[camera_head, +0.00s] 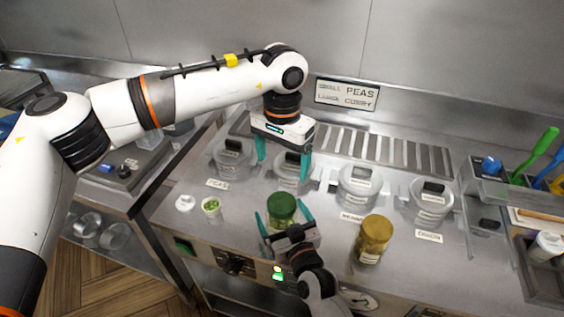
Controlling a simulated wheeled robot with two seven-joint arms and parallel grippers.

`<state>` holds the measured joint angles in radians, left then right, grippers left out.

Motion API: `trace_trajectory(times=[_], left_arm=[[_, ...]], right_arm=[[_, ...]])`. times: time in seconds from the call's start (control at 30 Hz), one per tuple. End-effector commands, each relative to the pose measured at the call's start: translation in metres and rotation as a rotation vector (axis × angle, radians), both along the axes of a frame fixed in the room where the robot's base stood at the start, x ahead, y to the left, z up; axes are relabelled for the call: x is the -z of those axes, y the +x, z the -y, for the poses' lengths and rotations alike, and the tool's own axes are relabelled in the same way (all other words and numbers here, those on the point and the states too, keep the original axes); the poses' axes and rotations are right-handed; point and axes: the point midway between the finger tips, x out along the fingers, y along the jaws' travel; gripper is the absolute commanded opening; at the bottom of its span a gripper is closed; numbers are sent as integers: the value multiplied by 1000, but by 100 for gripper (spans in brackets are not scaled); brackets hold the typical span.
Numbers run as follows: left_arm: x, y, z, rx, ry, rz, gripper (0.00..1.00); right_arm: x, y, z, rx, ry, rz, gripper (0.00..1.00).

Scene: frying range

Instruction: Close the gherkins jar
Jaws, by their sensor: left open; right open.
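A jar with a green top (282,206) stands on the steel counter, and I cannot read a label on it. I cannot tell whether the green is a lid or the contents. My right gripper (280,208) is open, with its teal fingers on either side of this jar; contact is not clear. My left gripper (283,160) is open and points down behind the jar, above the counter's lidded containers. A second jar with a gold-brown top (375,228) and a pale label stands to the right. A small white round piece, perhaps a lid (185,202), lies at the left.
A small cup of green bits (211,207) stands beside the white piece. Several lidded clear containers (359,185) line the back, before a slatted grille (390,152). A utensil caddy (488,190) is at the right.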

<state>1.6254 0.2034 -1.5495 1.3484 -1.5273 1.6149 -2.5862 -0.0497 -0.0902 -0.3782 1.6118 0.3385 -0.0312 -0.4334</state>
Motion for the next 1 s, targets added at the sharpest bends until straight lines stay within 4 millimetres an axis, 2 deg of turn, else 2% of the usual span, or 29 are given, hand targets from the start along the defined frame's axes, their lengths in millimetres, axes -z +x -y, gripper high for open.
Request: trace_trajectory(times=[0.3, 0.5, 0.67, 1.0], left_arm=[[16, 0, 0, 0, 0, 0, 86], [21, 0, 0, 0, 0, 0, 86], [22, 0, 0, 0, 0, 0, 86], [22, 0, 0, 0, 0, 0, 86]], right_arm=[[4, -64, 26, -1, -2, -4, 95], [2, -89, 36, 0, -1, -3, 95], [1, -96, 39, 0, 1, -1, 95], [0, -96, 39, 0, 1, -1, 95]])
